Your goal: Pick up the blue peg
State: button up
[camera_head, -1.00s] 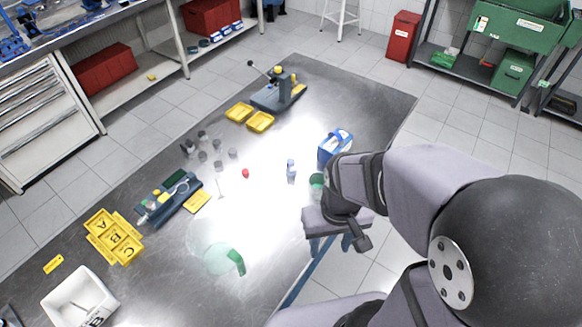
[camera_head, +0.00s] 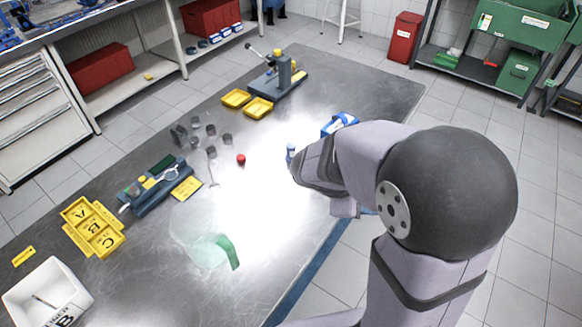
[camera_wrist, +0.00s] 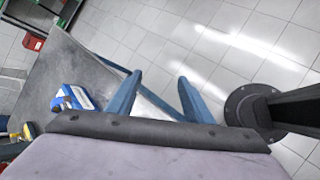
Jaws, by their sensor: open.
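The fingers point over the table edge and the tiled floor. No peg is clear in the wrist view.
A blue box (camera_head: 340,121) stands at the table's right side, partly behind my arm; it also shows in the wrist view (camera_wrist: 72,98). A red object (camera_head: 241,159), several grey cylinders, yellow trays (camera_head: 258,108) and a white bin (camera_head: 22,296) occupy the table.

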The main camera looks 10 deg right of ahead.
jog(key=w+f+n+t+h+b, duration=0.25)
jog(key=w+n+b, duration=0.2)
jog(key=w, duration=0.25)
notch_tip(320, 180, up, 2)
jog(key=n+t+y+b, duration=0.4)
jog(key=n+t+b, duration=0.5)
jog(key=n+t, duration=0.45)
send_over(290, 152)
jog(key=s, duration=0.2)
jog(key=n+g, duration=0.1)
jog(key=g, duration=0.1)
jog(key=f, duration=0.7)
jog(key=shift+a+f, duration=0.15)
jog(key=shift+a, duration=0.2)
jog(key=shift+w+d+f, duration=0.1)
jog(key=shift+w+f, duration=0.1)
jog(key=shift+f, duration=0.05)
jog(key=shift+w+d, duration=0.2)
jog(key=shift+w, duration=0.45)
jog(key=shift+w, duration=0.1)
